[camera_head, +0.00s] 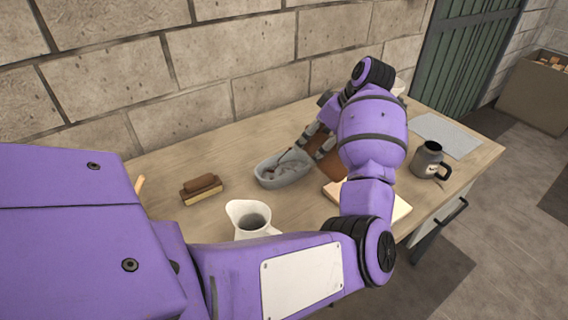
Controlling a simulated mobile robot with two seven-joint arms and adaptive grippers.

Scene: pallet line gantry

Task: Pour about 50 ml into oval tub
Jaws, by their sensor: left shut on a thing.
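The oval tub (268,183) is grey and stands on the wooden table in the middle of the view. A thin dark stick-like shape and a greyish patch show inside it; I cannot tell what they are. My left gripper (314,143) is over the tub's right rim, its fingers pointing down and left. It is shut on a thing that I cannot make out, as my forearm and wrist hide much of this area. A white jug (243,227) with a dark inside stands upright nearer to me, apart from the gripper. My right gripper is not in view.
The table (170,165) stands against a block wall. A brown-topped brush or block (203,184) lies left of the tub. A dark mug (427,160) and a grey mat (447,134) are at the right. A pale-edged board (398,213) lies partly under my arm.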

